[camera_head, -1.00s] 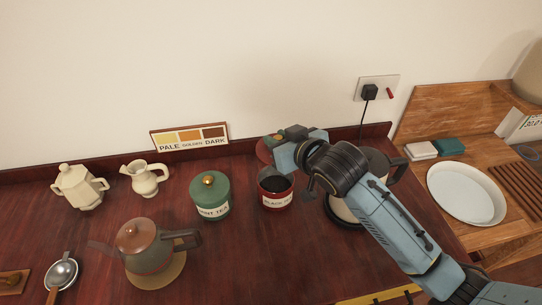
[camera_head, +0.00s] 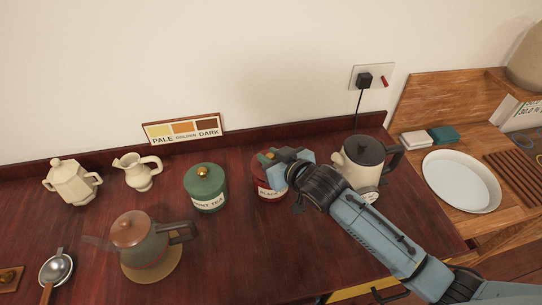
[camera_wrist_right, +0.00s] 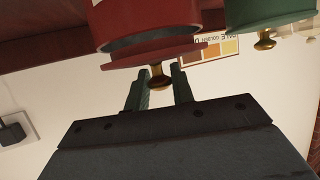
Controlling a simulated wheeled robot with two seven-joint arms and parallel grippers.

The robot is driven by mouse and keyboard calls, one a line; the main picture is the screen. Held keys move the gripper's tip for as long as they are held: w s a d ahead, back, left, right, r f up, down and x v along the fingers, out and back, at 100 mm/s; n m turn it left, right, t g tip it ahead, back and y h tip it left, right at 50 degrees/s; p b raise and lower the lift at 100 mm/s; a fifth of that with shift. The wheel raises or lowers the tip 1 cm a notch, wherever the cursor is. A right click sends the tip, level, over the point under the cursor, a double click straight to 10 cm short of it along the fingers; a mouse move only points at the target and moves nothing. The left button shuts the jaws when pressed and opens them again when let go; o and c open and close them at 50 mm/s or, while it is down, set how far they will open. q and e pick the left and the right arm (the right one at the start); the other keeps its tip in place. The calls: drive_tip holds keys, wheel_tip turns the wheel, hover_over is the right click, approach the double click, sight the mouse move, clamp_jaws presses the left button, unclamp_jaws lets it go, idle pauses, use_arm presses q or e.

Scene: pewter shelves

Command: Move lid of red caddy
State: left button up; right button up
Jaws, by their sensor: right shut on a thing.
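The red caddy (camera_head: 270,190) with its pale label stands on the dark red counter, partly hidden behind my right gripper (camera_head: 269,157). Its red lid (camera_wrist_right: 165,54) shows in the right wrist view, which sees the scene upside down, at the caddy's mouth. The lid is tilted against the rim, and a dark gap shows between them. My right gripper is shut on the lid by its brass knob (camera_wrist_right: 158,78). In the head view the lid is mostly hidden by the gripper. My left gripper is not in view.
A green mint tea caddy (camera_head: 205,190) stands left of the red one. A cream kettle (camera_head: 350,172) stands close on the right. A teapot (camera_head: 139,243) is at front left. A sign (camera_head: 182,131) leans at the back wall.

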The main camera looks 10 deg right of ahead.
drive_tip(key=shift+f, duration=0.6)
drive_tip(key=o, duration=1)
drive_tip(key=shift+r, duration=0.1)
drive_tip(key=shift+r, duration=0.25)
drive_tip(key=v, duration=1.2)
drive_tip(key=shift+r+p, duration=0.25)
drive_tip(key=shift+p, duration=0.2)
drive_tip(key=shift+d, duration=0.1)
